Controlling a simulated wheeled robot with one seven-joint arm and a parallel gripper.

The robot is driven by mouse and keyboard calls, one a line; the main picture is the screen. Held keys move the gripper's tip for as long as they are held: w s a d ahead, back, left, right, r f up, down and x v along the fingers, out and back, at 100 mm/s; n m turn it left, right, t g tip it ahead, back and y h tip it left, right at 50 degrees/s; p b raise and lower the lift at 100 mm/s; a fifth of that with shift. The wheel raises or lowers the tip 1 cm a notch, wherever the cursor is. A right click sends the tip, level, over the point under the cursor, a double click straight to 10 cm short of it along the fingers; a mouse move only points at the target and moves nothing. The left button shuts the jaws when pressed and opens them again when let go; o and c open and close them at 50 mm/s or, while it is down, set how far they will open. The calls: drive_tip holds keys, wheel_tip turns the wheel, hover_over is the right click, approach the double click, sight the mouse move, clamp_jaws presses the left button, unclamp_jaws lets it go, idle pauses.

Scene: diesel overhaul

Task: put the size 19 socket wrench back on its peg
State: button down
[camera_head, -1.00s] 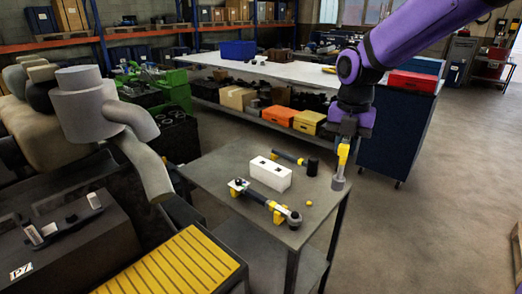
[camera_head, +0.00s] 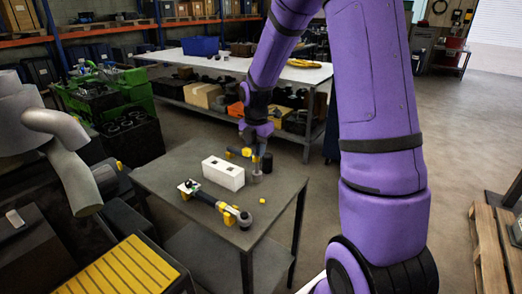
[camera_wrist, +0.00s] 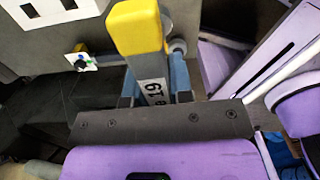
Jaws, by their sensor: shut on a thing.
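My gripper (camera_wrist: 155,88) is shut on the size 19 socket wrench (camera_wrist: 137,28), which has a yellow end and a white label reading 19. In the head view my gripper (camera_head: 256,132) hangs over the table's far right part. I cannot tell whether that end touches the table. A white block (camera_head: 223,172) with two dark square spots on top stands just left of the wrench; it also shows in the wrist view (camera_wrist: 55,14). No peg is clearly recognisable.
Another yellow-and-dark tool (camera_head: 213,204) lies at the front of the grey table (camera_head: 205,238). A long workbench (camera_head: 225,66) with boxes stands behind. Open floor lies to the right.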

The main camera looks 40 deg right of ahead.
drive_tip(key=shift+d+f+m, duration=0.3)
drive_tip(key=shift+d+f, duration=0.35)
drive_tip(key=shift+d, duration=0.3)
wheel_tip(320, 180, down, 8)
drive_tip(key=shift+s+d+r, duration=0.15)
drive_tip(key=shift+r, duration=0.1)
drive_tip(key=shift+f, duration=1.2)
drive_tip(key=shift+c, duration=1.9)
unclamp_jaws()
drive_tip(key=shift+r, duration=0.1)
wheel_tip(320, 180, up, 9)
